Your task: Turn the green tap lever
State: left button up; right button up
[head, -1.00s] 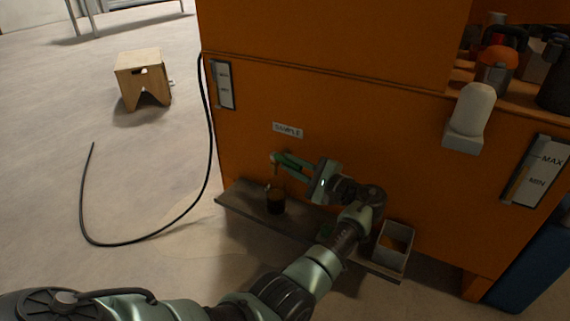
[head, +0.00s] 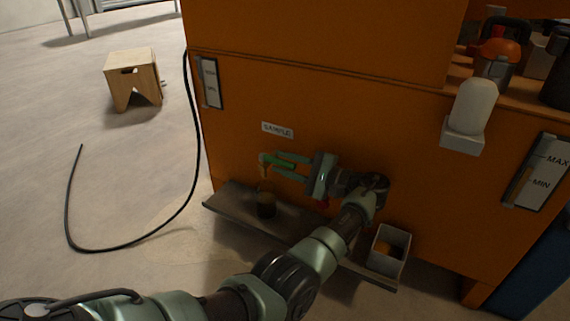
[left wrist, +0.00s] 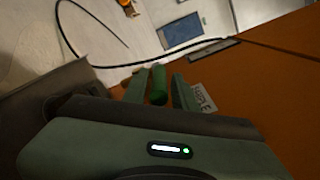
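The green tap lever (head: 281,162) sticks out from the tap under the "SAMPLE" label on the orange cabinet. In the left wrist view the lever (left wrist: 158,85) lies between my two finger tips, with narrow gaps showing beside it. My left gripper (head: 287,168) is open around the lever, coming from the right. Whether a finger touches the lever I cannot tell. A jar with dark content (head: 266,203) stands on the shelf below the tap. My right gripper is not in view.
A narrow grey shelf (head: 232,204) runs along the cabinet's foot, with an open grey box (head: 375,262) at its right end. A small red part (head: 323,205) shows below my wrist. A black hose (head: 70,215) and wooden stool (head: 132,75) are on the floor at left.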

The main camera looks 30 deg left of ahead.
pick_arm(q)
jog(key=shift+o, duration=0.3)
jog(key=shift+d, duration=0.25)
jog(key=d, duration=0.5)
jog(key=shift+d+p, duration=0.4)
jog(key=shift+d, duration=0.75)
